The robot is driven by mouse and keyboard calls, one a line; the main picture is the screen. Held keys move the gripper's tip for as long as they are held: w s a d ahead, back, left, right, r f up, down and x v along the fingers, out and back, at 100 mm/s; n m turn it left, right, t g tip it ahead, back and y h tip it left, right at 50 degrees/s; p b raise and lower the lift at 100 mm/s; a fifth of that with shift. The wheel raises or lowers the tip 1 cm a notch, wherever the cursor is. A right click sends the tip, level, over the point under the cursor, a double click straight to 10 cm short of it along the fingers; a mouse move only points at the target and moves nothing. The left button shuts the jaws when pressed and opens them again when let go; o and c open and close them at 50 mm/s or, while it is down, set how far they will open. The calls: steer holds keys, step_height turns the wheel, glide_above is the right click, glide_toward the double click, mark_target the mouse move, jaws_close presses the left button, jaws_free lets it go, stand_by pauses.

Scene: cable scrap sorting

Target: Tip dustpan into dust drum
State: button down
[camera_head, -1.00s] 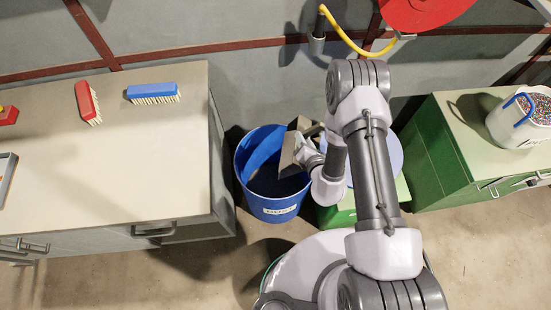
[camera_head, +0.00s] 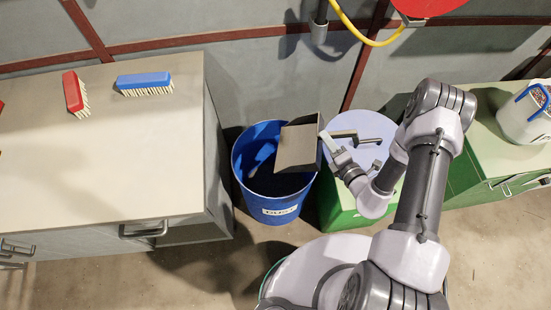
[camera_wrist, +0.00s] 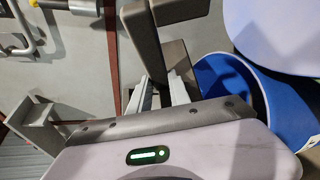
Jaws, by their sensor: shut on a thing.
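The grey-brown dustpan (camera_head: 297,150) is over the right part of the blue dust drum's opening. In the head view its broad flat face shows and it looks tilted; its inside is hidden. The blue dust drum (camera_head: 272,205) stands on the floor with a white label reading "DUST", its inside dark. My gripper (camera_head: 329,143) is shut on the dustpan at its right side, near the drum's right rim. In the wrist view the gripper fingers (camera_wrist: 160,92) are at the dustpan's brown handle (camera_wrist: 146,45), and the blue drum (camera_wrist: 290,112) shows at the right.
A grey bench (camera_head: 90,190) stands left of the drum, with a red brush (camera_head: 73,93) and a blue brush (camera_head: 145,82). A round lilac top (camera_head: 365,128) is close right of the drum. A green cabinet (camera_head: 465,185) bears a white bucket (camera_head: 525,115). The wall is behind.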

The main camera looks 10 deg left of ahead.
mark_target(334, 135)
steer(key=shift+d+f+m+y+b, duration=0.25)
steer(key=shift+d+m+y+b, duration=0.1)
steer(key=shift+d+m, duration=0.2)
steer(key=r, duration=0.1)
steer(key=d+r+p, duration=0.1)
steer(key=shift+r+m+t+y, duration=0.25)
steer(key=shift+r+m+t, duration=0.05)
steer(key=shift+r+m, duration=0.05)
steer(key=shift+f, duration=0.1)
stand_by(0.4)
